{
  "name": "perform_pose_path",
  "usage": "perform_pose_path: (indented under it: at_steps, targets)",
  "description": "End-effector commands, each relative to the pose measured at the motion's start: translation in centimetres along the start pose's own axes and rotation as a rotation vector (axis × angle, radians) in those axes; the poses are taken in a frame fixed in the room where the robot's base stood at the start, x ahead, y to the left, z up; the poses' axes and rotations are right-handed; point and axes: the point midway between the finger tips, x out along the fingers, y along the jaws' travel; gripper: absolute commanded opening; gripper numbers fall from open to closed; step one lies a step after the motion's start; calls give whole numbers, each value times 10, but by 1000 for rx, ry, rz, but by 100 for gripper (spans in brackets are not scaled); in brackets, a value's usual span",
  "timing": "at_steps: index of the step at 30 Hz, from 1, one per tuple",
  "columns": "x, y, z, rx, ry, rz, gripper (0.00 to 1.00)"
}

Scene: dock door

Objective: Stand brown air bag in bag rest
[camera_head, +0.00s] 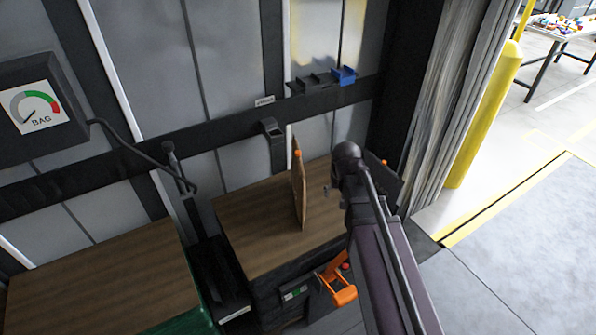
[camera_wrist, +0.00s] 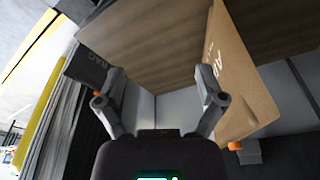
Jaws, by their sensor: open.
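The brown air bag (camera_head: 299,192) stands upright, edge-on, on a wooden box top in the head view. Its orange valve is at the top. In the wrist view the brown bag (camera_wrist: 238,85) is at the right, beside the right finger. My gripper (camera_wrist: 160,78) is open, with nothing between its fingers; its fingers are mostly hidden behind my arm in the head view. A dark panel with lettering (camera_wrist: 83,66) is by the left finger; it also shows behind my arm in the head view (camera_head: 387,182). I cannot tell which thing is the bag rest.
The wooden box (camera_head: 262,232) stands against the grey wall, with an orange-handled device (camera_head: 338,282) at its front. A second wooden box (camera_head: 100,285) is at the left. A BAG gauge (camera_head: 40,108) hangs on the wall. A yellow post (camera_head: 485,110) and open floor are at the right.

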Motion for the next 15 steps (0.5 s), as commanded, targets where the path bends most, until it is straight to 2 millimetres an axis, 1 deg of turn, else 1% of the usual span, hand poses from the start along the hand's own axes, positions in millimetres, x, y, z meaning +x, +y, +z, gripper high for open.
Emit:
perform_pose_path:
  at_steps: [1, 8, 15]
  targets:
    - [-19, -9, -16, -10, 13, -2, 89]
    - [-60, -43, -59, -41, 76, -12, 89]
    - [-101, -81, -101, -72, 139, -26, 89]
